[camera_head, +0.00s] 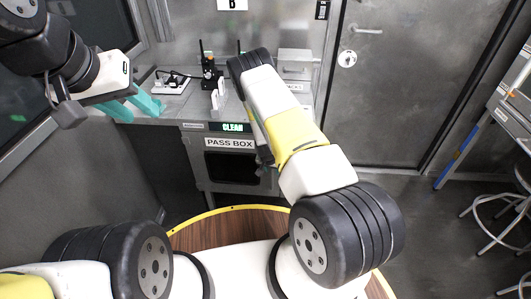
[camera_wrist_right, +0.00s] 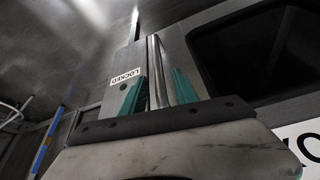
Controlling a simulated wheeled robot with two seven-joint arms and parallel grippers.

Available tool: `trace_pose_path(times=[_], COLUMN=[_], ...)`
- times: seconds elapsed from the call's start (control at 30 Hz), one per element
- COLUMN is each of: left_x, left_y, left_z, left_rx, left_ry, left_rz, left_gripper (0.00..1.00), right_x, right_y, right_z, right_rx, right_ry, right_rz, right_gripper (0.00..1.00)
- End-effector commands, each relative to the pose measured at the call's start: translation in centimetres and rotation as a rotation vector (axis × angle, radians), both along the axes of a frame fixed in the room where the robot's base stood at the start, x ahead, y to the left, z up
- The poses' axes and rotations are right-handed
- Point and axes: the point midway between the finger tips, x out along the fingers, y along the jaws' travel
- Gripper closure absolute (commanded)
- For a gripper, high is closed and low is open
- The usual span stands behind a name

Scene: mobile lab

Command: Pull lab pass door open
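The pass box (camera_head: 231,168) stands in the middle of the head view, with a dark window in its door (camera_head: 215,185) and a green "CLEAN" display above. The door looks shut.
A "LOCKED" label (camera_wrist_right: 126,76) is left of the handle in the wrist view. Floor right of my base is clear.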

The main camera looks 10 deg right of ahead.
Motion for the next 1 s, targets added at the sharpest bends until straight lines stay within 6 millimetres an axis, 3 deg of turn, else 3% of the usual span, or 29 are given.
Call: trace_pose_path(times=[0.23, 0.6, 0.8, 1.0], left_x=[0.0, 0.0, 0.0, 0.0], left_y=[0.0, 0.0, 0.0, 0.0], left_z=[0.0, 0.0, 0.0, 0.0], left_rx=[0.000, 0.000, 0.000, 0.000], left_ry=[0.000, 0.000, 0.000, 0.000], left_rz=[0.000, 0.000, 0.000, 0.000], left_gripper=[0.64, 0.64, 0.64, 0.64], right_x=[1.1, 1.4, 1.4, 1.4], right_y=[-0.6, -0.7, -0.7, -0.7], right_z=[-3.2, -3.8, -3.8, -3.8], right_rx=[0.000, 0.001, 0.002, 0.001], right_ry=[0.000, 0.001, 0.000, -0.001], right_rz=[-0.001, -0.001, -0.001, -0.001], right_gripper=[0.64, 0.64, 1.00, 1.00])
